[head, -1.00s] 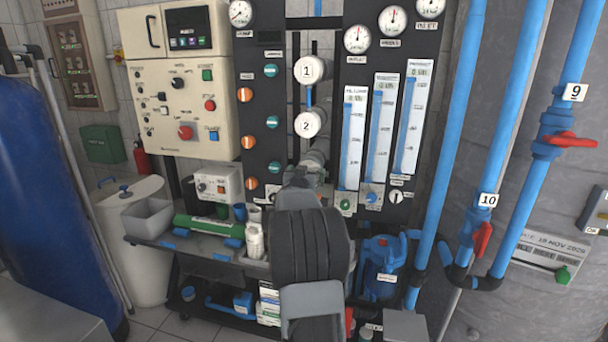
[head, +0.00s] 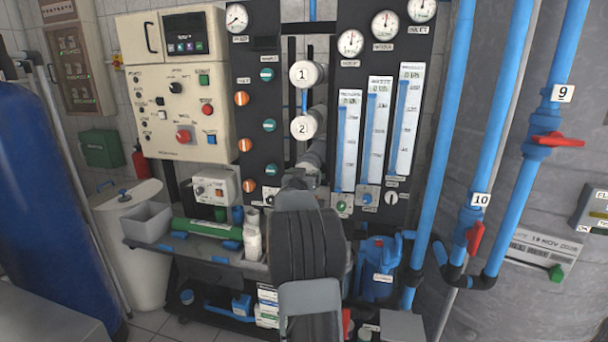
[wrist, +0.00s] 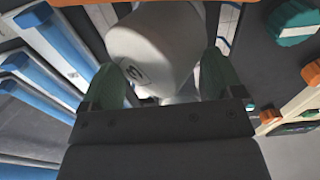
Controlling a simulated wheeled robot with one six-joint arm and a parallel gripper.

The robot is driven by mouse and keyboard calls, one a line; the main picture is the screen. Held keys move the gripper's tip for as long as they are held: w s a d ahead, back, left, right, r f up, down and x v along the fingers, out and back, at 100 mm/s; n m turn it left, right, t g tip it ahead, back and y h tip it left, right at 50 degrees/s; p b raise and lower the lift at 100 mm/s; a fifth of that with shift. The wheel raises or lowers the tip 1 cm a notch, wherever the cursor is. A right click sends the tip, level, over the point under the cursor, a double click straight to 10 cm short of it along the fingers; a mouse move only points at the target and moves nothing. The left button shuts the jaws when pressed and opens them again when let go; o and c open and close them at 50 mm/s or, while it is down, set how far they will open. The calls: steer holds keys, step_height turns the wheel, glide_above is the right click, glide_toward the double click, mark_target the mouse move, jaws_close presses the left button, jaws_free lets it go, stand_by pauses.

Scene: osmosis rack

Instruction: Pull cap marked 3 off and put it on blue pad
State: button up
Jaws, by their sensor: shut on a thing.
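The white cap marked 3 (wrist: 150,42) fills the top middle of the wrist view, its number tilted. My gripper (wrist: 160,80) has its green fingertips on both sides of this cap and is shut on it. In the head view my gripper (head: 298,183) is at the panel below caps 1 and 2, and my arm hides cap 3 there. I cannot tell whether the cap is still seated. Small flat blue pieces (head: 221,258) lie on the bench at lower left; I cannot tell which is the blue pad.
Cap 1 (head: 305,74) and cap 2 (head: 303,127) are on the panel above my gripper. A white bottle (head: 252,238), a green cylinder (head: 205,229) and a grey bin (head: 146,222) crowd the bench. Flow meters (head: 375,130) and blue pipes (head: 452,120) stand to the right.

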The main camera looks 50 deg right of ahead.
steer(key=shift+w+a+f, duration=0.2)
steer(key=shift+w+f, duration=0.1)
steer(key=shift+f, duration=0.35)
steer(key=shift+a+f, duration=0.15)
steer(key=shift+c, duration=0.6)
steer(key=shift+a, duration=0.65)
jaws_close()
steer(key=shift+s+a, duration=0.7)
steer(key=shift+r, duration=0.25)
